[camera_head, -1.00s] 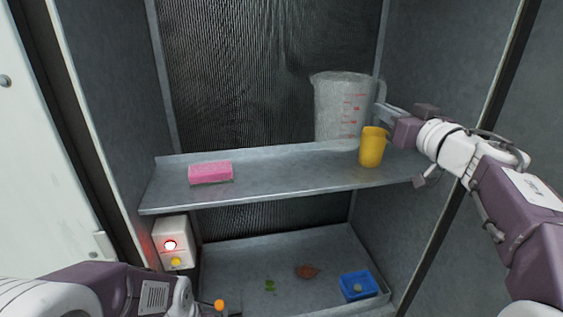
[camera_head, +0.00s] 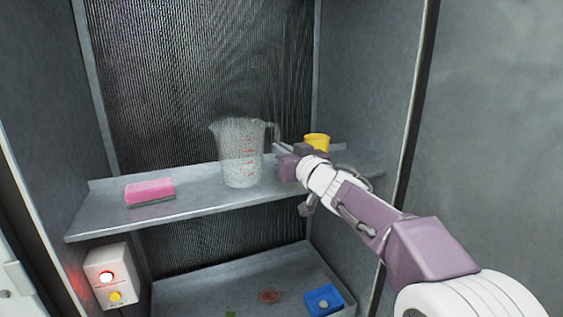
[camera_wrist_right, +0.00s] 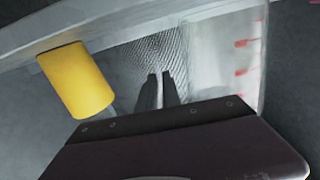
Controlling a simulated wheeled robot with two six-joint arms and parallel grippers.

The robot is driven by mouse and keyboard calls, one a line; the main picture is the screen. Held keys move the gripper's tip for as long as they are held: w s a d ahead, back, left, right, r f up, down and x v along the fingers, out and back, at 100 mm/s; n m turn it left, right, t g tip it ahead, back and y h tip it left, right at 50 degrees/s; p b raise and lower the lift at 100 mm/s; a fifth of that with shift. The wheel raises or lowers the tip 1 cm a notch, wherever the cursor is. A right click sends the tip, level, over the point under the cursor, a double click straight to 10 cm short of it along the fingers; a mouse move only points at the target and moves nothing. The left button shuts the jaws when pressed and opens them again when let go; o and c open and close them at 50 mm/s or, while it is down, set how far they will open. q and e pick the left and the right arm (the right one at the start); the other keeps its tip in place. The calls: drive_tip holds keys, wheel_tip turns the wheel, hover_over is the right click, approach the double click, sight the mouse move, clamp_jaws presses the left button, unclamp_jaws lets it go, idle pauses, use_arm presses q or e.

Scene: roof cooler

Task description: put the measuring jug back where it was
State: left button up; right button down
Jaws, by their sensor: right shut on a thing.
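The clear measuring jug (camera_head: 240,160) with red marks is upright at the middle of the upper shelf (camera_head: 195,198). I cannot tell whether its base touches the shelf. My right gripper (camera_head: 281,149) is shut on the jug's handle, at the jug's right side. In the right wrist view, the jug wall (camera_wrist_right: 225,75) with red marks is right of the close-set dark fingers (camera_wrist_right: 164,90). The handle is mostly hidden. My left gripper is not in view.
A yellow cup (camera_head: 317,138) stands behind my right gripper and also shows in the wrist view (camera_wrist_right: 75,80). A pink sponge (camera_head: 149,190) lies left on the shelf. Below are a white box (camera_head: 110,275) with a red light and a blue container (camera_head: 323,300).

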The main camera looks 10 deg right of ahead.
drive_tip(key=shift+s+f, duration=0.1)
drive_tip(key=shift+f, duration=0.2)
drive_tip(key=shift+w+a, duration=0.15)
drive_tip(key=shift+w, duration=0.25)
drive_tip(key=shift+w+a+f, duration=0.1)
drive_tip(key=shift+w+f, duration=0.05)
drive_tip(key=c, duration=1.8)
unclamp_jaws()
drive_tip(key=shift+o, duration=1.3)
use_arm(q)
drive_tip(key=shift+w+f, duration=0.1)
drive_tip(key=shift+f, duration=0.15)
use_arm(e)
drive_tip(key=shift+s+d, duration=0.2)
drive_tip(key=shift+s, duration=0.15)
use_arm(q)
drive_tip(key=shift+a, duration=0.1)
